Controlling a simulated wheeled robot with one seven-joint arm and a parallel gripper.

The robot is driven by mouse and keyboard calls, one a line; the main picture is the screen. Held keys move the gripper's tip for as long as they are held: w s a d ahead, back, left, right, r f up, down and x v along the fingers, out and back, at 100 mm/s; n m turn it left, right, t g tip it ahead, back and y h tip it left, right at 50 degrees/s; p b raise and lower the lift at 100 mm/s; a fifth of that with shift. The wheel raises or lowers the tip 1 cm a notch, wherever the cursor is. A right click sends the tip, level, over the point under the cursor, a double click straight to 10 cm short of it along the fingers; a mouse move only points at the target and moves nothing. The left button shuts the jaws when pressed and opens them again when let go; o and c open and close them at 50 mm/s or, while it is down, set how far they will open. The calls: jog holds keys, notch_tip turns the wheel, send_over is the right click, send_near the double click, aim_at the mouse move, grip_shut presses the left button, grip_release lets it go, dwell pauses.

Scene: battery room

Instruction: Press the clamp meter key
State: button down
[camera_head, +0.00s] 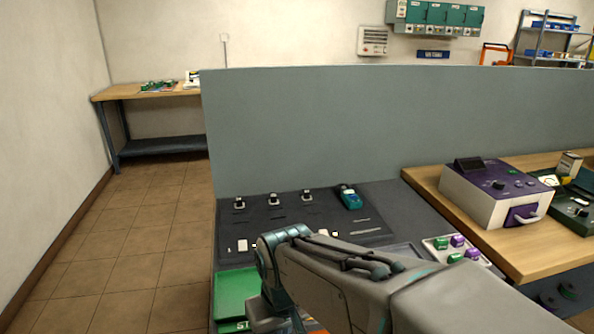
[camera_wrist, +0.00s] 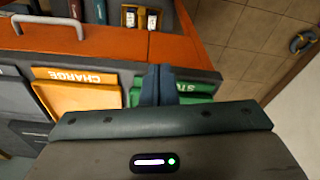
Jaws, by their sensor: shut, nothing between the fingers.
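A small teal device with a dark top (camera_head: 351,198), which looks like the clamp meter, lies on the dark panel at the back right of the bench in the head view. Its key is too small to make out. My gripper (camera_wrist: 157,72) shows in the wrist view with its dark fingers together and nothing between them. It points down over the front side of the bench, near a green bin, and is well apart from the teal device. In the head view my arm hides much of the bench front, and the fingertips cannot be made out.
A yellow bin marked CHARGE (camera_wrist: 85,98) and a green bin (camera_head: 236,292) are near my gripper. Several small black-and-white items stand left of the teal device. A grey partition (camera_head: 400,115) rises behind. A purple-topped box (camera_head: 490,195) stands right. The tiled floor at left is clear.

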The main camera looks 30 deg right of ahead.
jog(key=w+d+r+p, duration=0.1)
jog(key=w+r+p, duration=0.2)
jog(key=r+p, duration=0.4)
jog(key=w+d+r+p, duration=0.1)
jog(key=w+r+p, duration=0.3)
jog(key=r, duration=0.5)
jog(key=w+d+m+t+p, duration=0.1)
jog(key=w+d+m+p, duration=0.15)
jog(key=w, duration=0.45)
jog(key=m+t+h+b, duration=0.1)
jog(key=m+t, duration=0.5)
jog(key=m, duration=0.2)
send_over(353, 196)
notch_tip(353, 196, down, 7)
jog(key=shift+s+r, duration=0.15)
jog(key=shift+s, duration=0.25)
notch_tip(353, 196, down, 8)
jog(key=b, duration=0.4)
jog(key=shift+f+b, duration=0.4)
jog(key=shift+b, duration=0.15)
